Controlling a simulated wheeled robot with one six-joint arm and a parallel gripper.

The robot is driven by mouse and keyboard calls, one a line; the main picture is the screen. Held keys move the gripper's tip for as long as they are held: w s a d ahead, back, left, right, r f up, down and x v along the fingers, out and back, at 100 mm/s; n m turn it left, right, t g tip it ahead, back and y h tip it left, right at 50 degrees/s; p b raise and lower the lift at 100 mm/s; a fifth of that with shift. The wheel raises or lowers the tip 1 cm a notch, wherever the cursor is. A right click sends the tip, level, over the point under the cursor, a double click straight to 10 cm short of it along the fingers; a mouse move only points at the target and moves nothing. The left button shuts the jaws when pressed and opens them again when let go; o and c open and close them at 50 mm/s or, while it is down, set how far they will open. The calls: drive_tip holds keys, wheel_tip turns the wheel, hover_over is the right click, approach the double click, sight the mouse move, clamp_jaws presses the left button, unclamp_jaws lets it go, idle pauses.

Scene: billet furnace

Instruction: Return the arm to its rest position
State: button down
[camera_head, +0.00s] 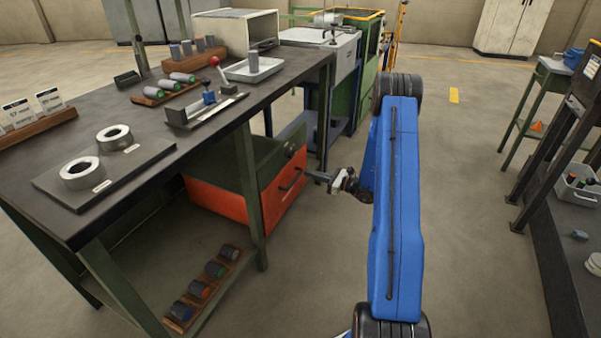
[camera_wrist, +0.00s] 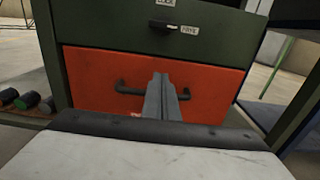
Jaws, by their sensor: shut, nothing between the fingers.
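My blue arm (camera_head: 398,200) reaches up from the bottom in the head view. My gripper (camera_head: 316,175) is at its far end, pointing left toward the red-orange drawer (camera_head: 225,207) under the workbench. In the wrist view the gripper fingers (camera_wrist: 163,95) are together with nothing held. They appear in front of the drawer front (camera_wrist: 90,75) and overlap its dark handle (camera_wrist: 130,89). I cannot tell whether they touch the handle.
The dark workbench (camera_head: 150,65) stands left, with a tray, rack and rings on top. A green lathe-like machine (camera_head: 345,100) stands behind. A dark bench (camera_head: 555,220) stands right. Open floor (camera_head: 470,200) lies between my arm and that bench.

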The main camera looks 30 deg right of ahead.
drive_tip(key=v, duration=0.5)
drive_tip(key=shift+s+d, duration=0.25)
drive_tip(key=shift+s, duration=0.05)
drive_tip(key=s+a+r+n+g, duration=0.6)
drive_tip(key=s+a+r+n, duration=0.25)
drive_tip(key=a+r, duration=0.35)
drive_tip(key=s+a+r+n+g, duration=0.65)
drive_tip(key=s+a+r, duration=0.3)
drive_tip(key=a, duration=0.35)
drive_tip(key=s+a+r+n+g+h, duration=0.1)
drive_tip(key=s+a+r+n+h, duration=0.15)
drive_tip(key=s, duration=0.45)
drive_tip(key=s+a+r+n+h, duration=0.2)
drive_tip(key=s+r+n, duration=0.15)
drive_tip(key=s, duration=0.35)
drive_tip(key=s+d+r+n+t+h, duration=0.1)
drive_tip(key=s+d+n+t+h, duration=0.1)
drive_tip(key=s, duration=0.4)
drive_tip(key=s+d+r+n+t+h, duration=0.2)
drive_tip(key=s+d+n+h, duration=0.1)
drive_tip(key=s, duration=0.4)
drive_tip(key=shift+d+n+h, duration=0.2)
drive_tip(key=shift+n+h, duration=0.55)
drive_tip(key=shift+n, duration=0.45)
drive_tip(key=shift+r, duration=0.1)
